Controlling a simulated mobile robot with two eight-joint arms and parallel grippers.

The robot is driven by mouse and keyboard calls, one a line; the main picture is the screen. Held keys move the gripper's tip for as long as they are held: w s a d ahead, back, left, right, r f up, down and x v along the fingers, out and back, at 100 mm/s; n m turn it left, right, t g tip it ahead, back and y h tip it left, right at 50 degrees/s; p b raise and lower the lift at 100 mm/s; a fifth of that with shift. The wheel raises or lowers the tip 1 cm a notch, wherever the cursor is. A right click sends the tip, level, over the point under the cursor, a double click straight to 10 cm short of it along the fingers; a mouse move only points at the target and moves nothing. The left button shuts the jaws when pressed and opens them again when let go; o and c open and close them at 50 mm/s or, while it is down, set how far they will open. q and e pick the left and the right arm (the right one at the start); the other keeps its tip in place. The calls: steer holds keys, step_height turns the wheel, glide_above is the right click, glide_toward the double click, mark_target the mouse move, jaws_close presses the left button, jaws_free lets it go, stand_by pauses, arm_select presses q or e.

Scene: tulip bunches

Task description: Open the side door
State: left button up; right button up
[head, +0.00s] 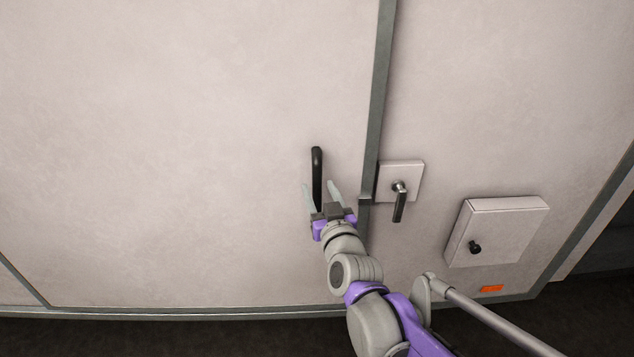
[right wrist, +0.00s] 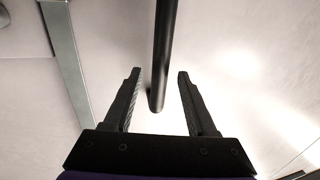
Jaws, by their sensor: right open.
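The side door (head: 180,150) is a large pale panel with a grey frame strip along its right edge, and it looks closed. A black vertical bar handle (head: 317,165) is mounted on it near that edge. My right gripper (head: 320,190) is open at the handle's lower part, with one finger on each side. In the right wrist view the handle (right wrist: 165,60) comes down between the two open fingers (right wrist: 158,80), with a gap on both sides. My left gripper is not in view.
Right of the door edge, a square plate (head: 387,180) carries a lever handle (head: 400,203). Further right, a pale box (head: 495,230) with a black knob (head: 474,247) sticks out from the wall, above a small orange marker (head: 491,288). Dark floor (head: 150,335) lies below.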

steer(key=shift+x, duration=1.4)
steer(key=shift+c, duration=0.2)
jaws_close()
